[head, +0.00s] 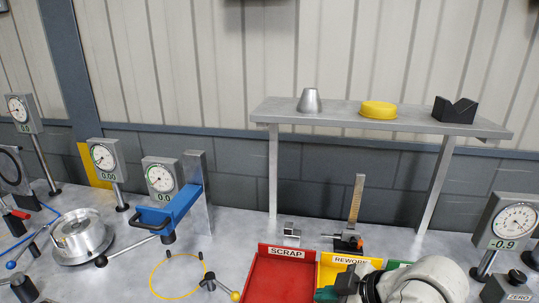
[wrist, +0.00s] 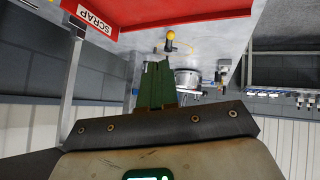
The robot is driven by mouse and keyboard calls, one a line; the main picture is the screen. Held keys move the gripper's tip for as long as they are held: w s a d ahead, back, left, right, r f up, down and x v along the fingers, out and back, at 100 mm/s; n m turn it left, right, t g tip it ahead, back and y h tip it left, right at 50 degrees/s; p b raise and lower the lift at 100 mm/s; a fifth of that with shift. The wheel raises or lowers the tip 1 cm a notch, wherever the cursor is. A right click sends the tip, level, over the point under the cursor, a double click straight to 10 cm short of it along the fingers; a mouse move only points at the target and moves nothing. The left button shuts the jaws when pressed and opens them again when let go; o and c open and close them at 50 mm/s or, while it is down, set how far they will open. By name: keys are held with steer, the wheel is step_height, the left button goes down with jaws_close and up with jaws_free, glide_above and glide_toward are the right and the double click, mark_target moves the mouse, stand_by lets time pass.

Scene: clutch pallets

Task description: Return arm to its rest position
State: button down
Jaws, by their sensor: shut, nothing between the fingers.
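My gripper (wrist: 157,65) shows in the wrist view with its green fingers together and nothing between them. In the head view my gripper (head: 324,294) is at the bottom edge, by the front of the red and yellow trays, with my white arm coming in from the right. It hides part of the yellow tray and of the tray beyond it. The arm's rest position is not marked in either view.
The red SCRAP tray (head: 277,274) and yellow REWORK tray (head: 331,268) are close to my gripper. A shelf (head: 335,119) on legs stands behind. Dial gauges, a blue clamp frame (head: 178,210) and a metal drum (head: 81,236) fill the left. A gauge (head: 512,221) stands right.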

steer(key=s+d+f+m+g+h, duration=0.1)
steer(key=s+d+f+m+h, duration=0.15)
steer(key=s+f+m, duration=0.7)
steer(key=s+d+f+m+g+h, duration=0.2)
steer(key=s+d+f, duration=0.4)
steer(key=s, duration=0.5)
steer(key=s+d+f+m+g+h, duration=0.25)
steer(key=s+d+f, duration=0.25)
steer(key=s+d, duration=0.4)
steer(key=shift+t, duration=0.25)
steer(key=f+b, duration=0.1)
steer(key=b, duration=0.1)
steer(key=a+f+b, duration=0.1)
steer(key=f, duration=0.1)
steer(key=s+f+b, duration=0.1)
steer(key=f+b, duration=0.1)
steer(key=shift+s+a+f+b, duration=0.1)
steer(key=shift+a+f+b, duration=0.15)
steer(key=shift+b, duration=0.05)
